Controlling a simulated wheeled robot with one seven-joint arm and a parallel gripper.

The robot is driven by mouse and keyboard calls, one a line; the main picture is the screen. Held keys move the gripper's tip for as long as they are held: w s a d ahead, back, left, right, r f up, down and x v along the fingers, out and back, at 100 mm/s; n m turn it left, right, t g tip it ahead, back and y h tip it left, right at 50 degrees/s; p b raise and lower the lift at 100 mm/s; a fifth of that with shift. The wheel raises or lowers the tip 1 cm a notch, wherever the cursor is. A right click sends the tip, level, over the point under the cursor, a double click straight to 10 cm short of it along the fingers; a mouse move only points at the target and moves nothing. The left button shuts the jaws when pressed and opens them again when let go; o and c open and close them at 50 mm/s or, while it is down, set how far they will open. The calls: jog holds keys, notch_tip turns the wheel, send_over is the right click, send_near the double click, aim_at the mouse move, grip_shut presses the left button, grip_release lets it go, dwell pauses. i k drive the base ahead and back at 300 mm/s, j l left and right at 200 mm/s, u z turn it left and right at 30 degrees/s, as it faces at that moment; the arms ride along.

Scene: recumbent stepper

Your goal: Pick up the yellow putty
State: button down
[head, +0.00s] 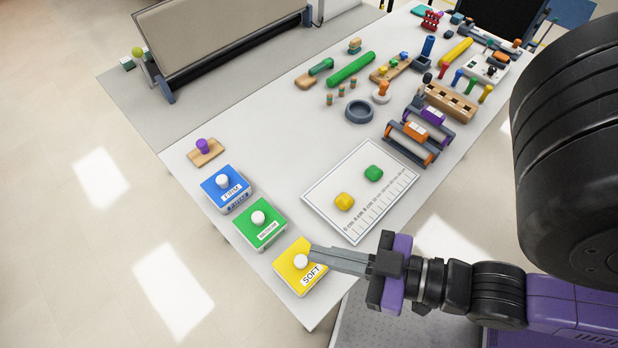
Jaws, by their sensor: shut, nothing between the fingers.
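The yellow putty (344,202) is a small rounded lump on a white measuring board (330,212) near the front of the table. A green putty lump (374,173) lies just up and right of it on the same board. My gripper (312,252) is shut, with its fingers pointing left. Its tips are beside the white knob of the yellow SOFT block (291,277), below and left of the yellow putty and apart from it. Whether the fingertips touch the knob cannot be told.
A green block (270,234) and a blue block (211,188) with white knobs stand left of the board. A purple-knobbed wooden piece (206,152) lies beyond them. Rollers (408,150) stand right of the board, and a grey ring dish (359,111) behind it. Bare table (270,160) lies left of the board.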

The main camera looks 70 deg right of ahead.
aim_at(344, 201)
jog(key=l+u, duration=0.1)
jog(key=u, duration=0.45)
jog(key=k+l+u, duration=0.65)
jog(key=l+u, duration=0.15)
jog(key=k+l+u, duration=0.15)
jog(key=k+l, duration=0.75)
jog(key=k+j, duration=0.05)
jog(key=k, duration=0.05)
